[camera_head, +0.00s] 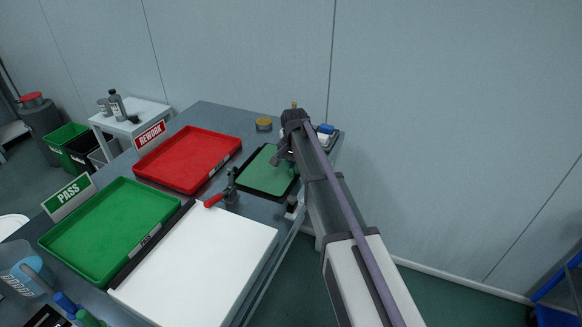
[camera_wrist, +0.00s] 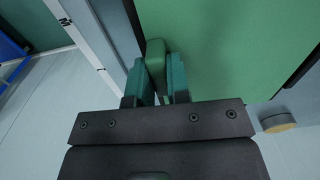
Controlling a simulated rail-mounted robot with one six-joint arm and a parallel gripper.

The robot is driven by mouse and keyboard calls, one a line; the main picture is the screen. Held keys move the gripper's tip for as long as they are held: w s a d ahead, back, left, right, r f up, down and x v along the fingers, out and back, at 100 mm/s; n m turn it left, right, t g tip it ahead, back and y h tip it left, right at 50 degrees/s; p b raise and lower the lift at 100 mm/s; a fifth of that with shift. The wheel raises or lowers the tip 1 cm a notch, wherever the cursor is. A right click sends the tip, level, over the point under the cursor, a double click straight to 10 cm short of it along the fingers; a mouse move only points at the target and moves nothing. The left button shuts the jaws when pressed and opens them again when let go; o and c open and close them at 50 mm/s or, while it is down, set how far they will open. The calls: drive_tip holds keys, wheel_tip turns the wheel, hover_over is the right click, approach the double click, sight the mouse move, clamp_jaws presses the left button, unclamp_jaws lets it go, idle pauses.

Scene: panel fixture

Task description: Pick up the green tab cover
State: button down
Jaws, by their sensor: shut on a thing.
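The green tab cover (camera_wrist: 155,52) is a small green block with a rounded end, at the upper middle of the wrist view. My gripper (camera_wrist: 156,78) is shut on it, with one teal finger on each side. The larger green panel (camera_wrist: 215,45) lies just beyond it to the right; I cannot tell whether the cover touches it. In the head view the panel (camera_head: 262,172) lies in a dark fixture, and my gripper (camera_head: 283,153) is at its far right edge. The cover is not clear in the head view.
A toggle clamp with a red handle (camera_head: 214,200) stands at the fixture's near left. A red tray (camera_head: 188,158), a green tray (camera_head: 110,230) and a bare white board (camera_head: 200,270) lie to the left and front. A yellow-topped round item (camera_head: 264,124) stands behind.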

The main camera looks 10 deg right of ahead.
wheel_tip(320, 180, up, 17)
drive_tip(key=p, duration=1.6)
drive_tip(key=shift+r+p, duration=0.2)
drive_tip(key=shift+p, duration=0.15)
